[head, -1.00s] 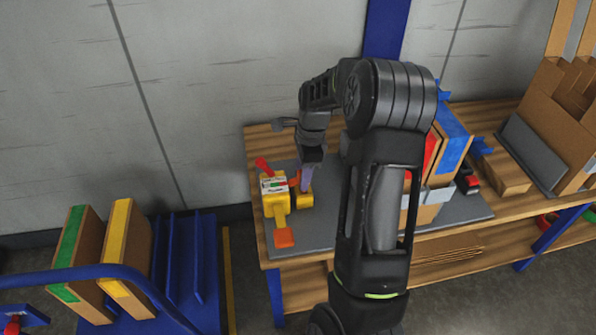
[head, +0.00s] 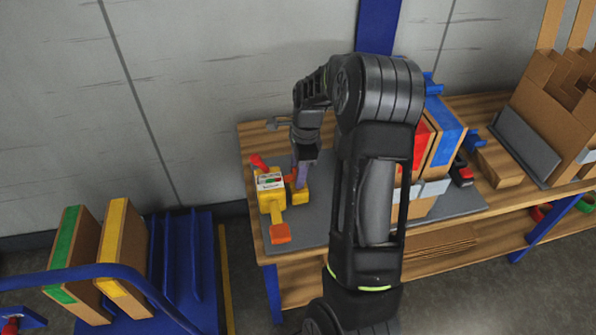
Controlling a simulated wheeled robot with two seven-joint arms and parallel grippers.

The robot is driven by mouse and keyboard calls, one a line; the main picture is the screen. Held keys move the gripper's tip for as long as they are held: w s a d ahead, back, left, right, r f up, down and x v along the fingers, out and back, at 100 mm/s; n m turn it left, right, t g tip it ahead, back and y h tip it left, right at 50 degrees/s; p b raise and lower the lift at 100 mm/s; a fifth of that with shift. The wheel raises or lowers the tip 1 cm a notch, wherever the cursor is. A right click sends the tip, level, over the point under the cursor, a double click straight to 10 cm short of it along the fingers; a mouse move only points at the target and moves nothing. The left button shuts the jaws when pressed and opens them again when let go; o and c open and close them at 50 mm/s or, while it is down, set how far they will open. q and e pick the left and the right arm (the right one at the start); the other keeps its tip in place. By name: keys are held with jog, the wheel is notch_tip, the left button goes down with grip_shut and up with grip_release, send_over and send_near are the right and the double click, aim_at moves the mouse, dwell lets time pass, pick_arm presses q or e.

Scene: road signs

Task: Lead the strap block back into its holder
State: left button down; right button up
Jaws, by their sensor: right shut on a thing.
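A yellow strapping tool (head: 268,184) with a white label, a red lever and an orange end lies on the grey mat at the left of the workbench. My right gripper (head: 301,181) points down just right of the tool, its jaws low over a small yellow block (head: 300,196). The gripper is shut on what seems to be this strap block; the grip itself is mostly hidden. The block sits close beside the tool, and I cannot tell whether they touch. I cannot make out the holder separately. My left gripper is not in view.
My right arm hides the middle of the workbench (head: 254,141). Boxes with red and blue faces (head: 447,137) stand behind it, near a grey-and-cardboard rack (head: 528,147). A blue cart (head: 209,270) with green-striped and yellow-striped boxes (head: 117,240) stands at lower left.

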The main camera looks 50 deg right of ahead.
jog(key=shift+f+b, duration=0.35)
jog(key=shift+f, duration=0.25)
dwell(0.5)
jog(key=o, duration=1.1)
jog(key=shift+o, duration=0.2)
jog(key=r, duration=0.7)
jog(key=shift+s+d+r+p, duration=0.3)
jog(key=shift+d+r+p, duration=0.1)
